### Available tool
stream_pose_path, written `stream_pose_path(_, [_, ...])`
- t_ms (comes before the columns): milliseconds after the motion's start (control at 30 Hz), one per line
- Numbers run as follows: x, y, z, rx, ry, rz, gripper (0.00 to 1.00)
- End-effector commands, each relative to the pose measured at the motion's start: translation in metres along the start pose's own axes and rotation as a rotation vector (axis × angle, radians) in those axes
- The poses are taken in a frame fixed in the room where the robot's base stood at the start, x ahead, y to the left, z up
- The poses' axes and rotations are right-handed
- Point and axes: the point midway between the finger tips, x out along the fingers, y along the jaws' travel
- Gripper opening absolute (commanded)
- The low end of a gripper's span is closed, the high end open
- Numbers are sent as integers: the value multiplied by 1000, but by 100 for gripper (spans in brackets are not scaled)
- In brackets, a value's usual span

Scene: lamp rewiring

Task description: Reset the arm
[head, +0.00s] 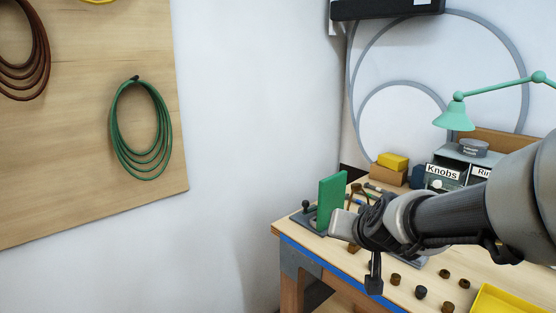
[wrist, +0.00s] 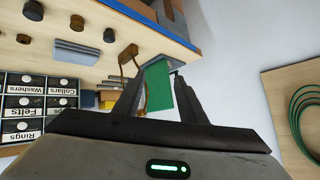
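My arm reaches in from the right in the head view, over the workbench (head: 455,265). My gripper (wrist: 158,78) shows best in the wrist view. Its two dark fingers stand apart with nothing visibly clamped between them. A green upright panel (head: 331,200) stands on the bench near its left corner. It also shows in the wrist view (wrist: 158,92), seen in the gap between the fingers; I cannot tell how far beyond them it is. In the head view the fingers are hard to make out against the dark wrist parts.
Small dark knobs (head: 421,292) are spread on the bench front, near a yellow tray (head: 502,300). Labelled drawers (head: 443,172), a yellow block (head: 393,161) and a green lamp (head: 455,114) stand behind. A board with a green cable coil (head: 118,140) hangs left. Space left of the bench looks clear.

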Motion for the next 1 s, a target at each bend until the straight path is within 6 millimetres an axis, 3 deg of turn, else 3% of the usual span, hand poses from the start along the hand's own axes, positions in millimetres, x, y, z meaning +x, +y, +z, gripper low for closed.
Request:
stream_pose_path(33, [-27,-11,8,-18,-41,-51,37])
stream_pose_path(100, [-58,-21,28,-62,-114,-90,37])
stream_pose_path(233, [-105,-22,61,-141,-220,-91,37])
stream_pose_path(567, [-191,21,127,-279,-393,105,37])
stream_pose_path(600, [-201,13,110,-276,-395,94,37])
stream_pose_path(1000, [-258,-10,40,-275,-396,88,37])
